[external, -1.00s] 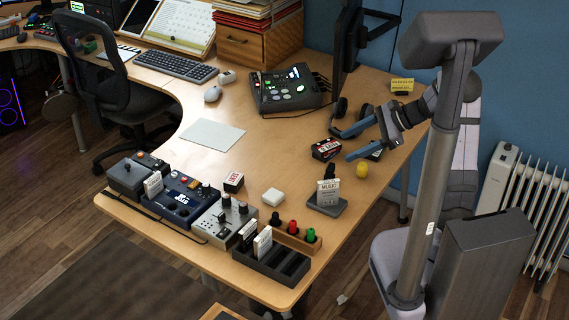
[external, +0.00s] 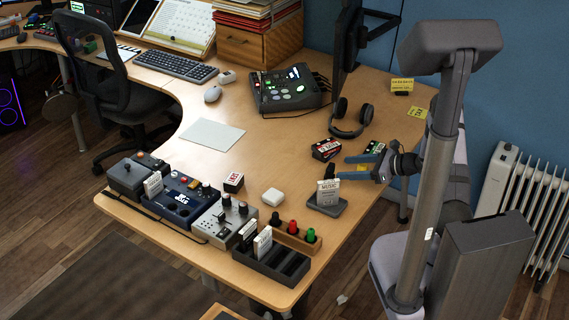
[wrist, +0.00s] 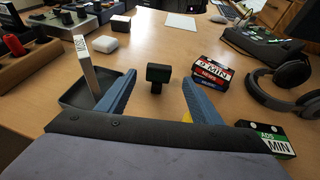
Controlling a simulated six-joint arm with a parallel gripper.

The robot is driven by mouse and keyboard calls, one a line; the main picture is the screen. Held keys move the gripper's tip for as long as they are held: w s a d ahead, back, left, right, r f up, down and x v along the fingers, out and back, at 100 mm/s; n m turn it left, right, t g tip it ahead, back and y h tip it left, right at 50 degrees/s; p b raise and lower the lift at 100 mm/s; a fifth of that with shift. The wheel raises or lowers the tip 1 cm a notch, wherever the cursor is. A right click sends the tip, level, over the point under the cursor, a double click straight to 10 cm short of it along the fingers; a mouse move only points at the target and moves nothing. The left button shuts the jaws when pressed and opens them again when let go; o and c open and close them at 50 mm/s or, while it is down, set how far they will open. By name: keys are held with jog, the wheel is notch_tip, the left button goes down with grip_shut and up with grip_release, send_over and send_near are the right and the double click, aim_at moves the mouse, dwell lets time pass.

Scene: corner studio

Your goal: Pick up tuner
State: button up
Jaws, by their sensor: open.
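The tuner looks to be the small black clip-like piece with a dark green face (wrist: 158,73), standing upright on the desk in the wrist view. In the external view it is a small dark shape (external: 331,171) behind the card holder. My gripper (wrist: 158,82) is open, its two blue fingers on either side of the tuner's line, with a gap at each side. In the external view my gripper (external: 348,167) is low over the desk's right edge, its fingertips pointing left at the tuner. Nothing is between the fingers that I can see held.
A card holder with an upright card (wrist: 84,62) stands close beside the left finger. A red and black box (wrist: 210,74) is beyond the right finger.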

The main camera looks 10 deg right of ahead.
aim_at(332, 169)
jog(key=shift+p+x, duration=0.6)
jog(key=shift+x, duration=1.05)
jog(key=shift+p+x, duration=0.5)
jog(key=shift+x, duration=1.55)
jog(key=shift+s+f, duration=0.15)
jog(key=c, duration=1.1)
